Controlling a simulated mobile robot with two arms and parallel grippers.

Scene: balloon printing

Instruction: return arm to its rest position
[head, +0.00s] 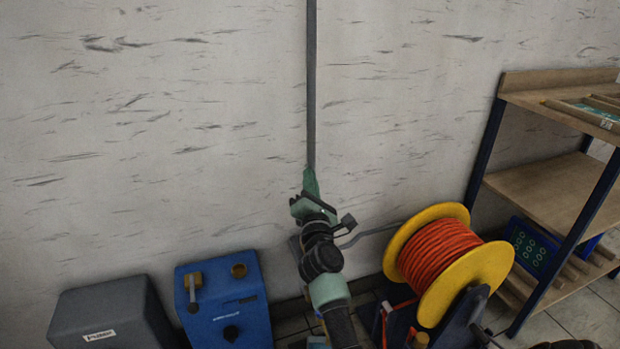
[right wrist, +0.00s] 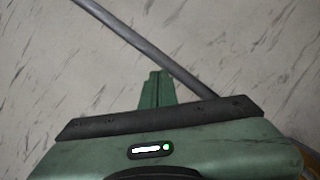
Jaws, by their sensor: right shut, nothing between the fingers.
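My right gripper (head: 311,178) is raised in the middle of the head view, in front of the pale wall. Its green fingers point up and are shut, with nothing held. The same closed fingers of my right gripper (right wrist: 157,86) show in the right wrist view, above the black edge of the green gripper body. A grey pipe (head: 311,80) runs down the wall behind the fingertips. The pipe (right wrist: 150,50) also crosses the right wrist view at a slant; whether the fingers touch it I cannot tell. My left gripper is not in view.
A yellow reel with orange hose (head: 440,255) stands right of my arm. A blue box (head: 225,305) and a grey box (head: 108,315) stand to the left. A wooden shelf unit (head: 545,190) with a blue crate (head: 518,232) is at the right. The upper wall area is clear.

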